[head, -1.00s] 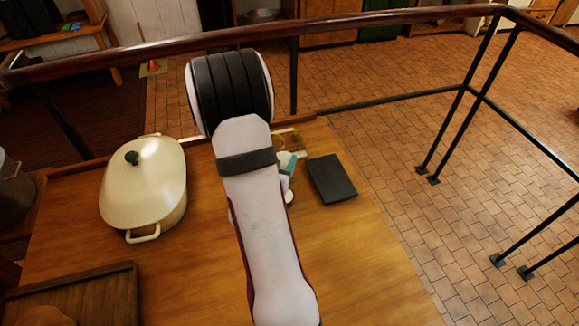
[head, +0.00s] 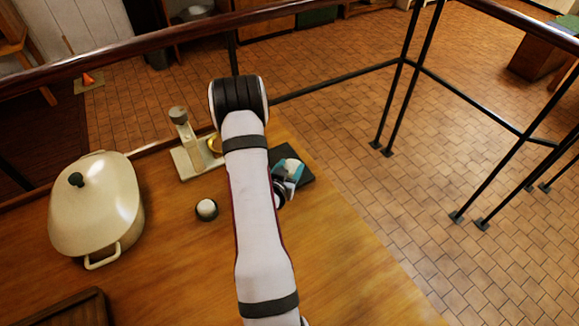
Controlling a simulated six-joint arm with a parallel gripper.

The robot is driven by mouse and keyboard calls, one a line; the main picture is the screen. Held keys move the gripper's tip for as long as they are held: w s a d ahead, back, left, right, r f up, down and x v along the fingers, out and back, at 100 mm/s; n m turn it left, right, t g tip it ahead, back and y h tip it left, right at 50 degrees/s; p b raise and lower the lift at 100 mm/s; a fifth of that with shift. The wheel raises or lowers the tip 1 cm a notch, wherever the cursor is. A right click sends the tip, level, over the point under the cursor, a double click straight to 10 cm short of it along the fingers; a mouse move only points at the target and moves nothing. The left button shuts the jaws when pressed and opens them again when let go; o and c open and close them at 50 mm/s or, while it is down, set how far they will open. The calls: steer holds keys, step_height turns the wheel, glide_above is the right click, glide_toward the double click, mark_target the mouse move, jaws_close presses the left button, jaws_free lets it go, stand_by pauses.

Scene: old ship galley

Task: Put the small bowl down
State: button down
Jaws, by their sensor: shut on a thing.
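My gripper (head: 287,173), with teal fingers, is mostly hidden behind my own white arm. It is shut on a small white bowl (head: 291,165), of which only a pale rounded part shows. Gripper and bowl are over the square dark pad (head: 307,180), right of my arm. I cannot tell whether the bowl touches the pad.
A cream lidded pot (head: 97,208) stands at the left of the wooden table (head: 165,270). A pale stand (head: 186,155) with a brass-coloured part is behind, left of my arm. A small white-topped dark object (head: 206,209) sits nearer. Dark railing (head: 330,82) runs behind.

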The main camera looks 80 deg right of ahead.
steer(key=shift+c, duration=1.4)
jaws_free()
steer(key=shift+f, duration=0.1)
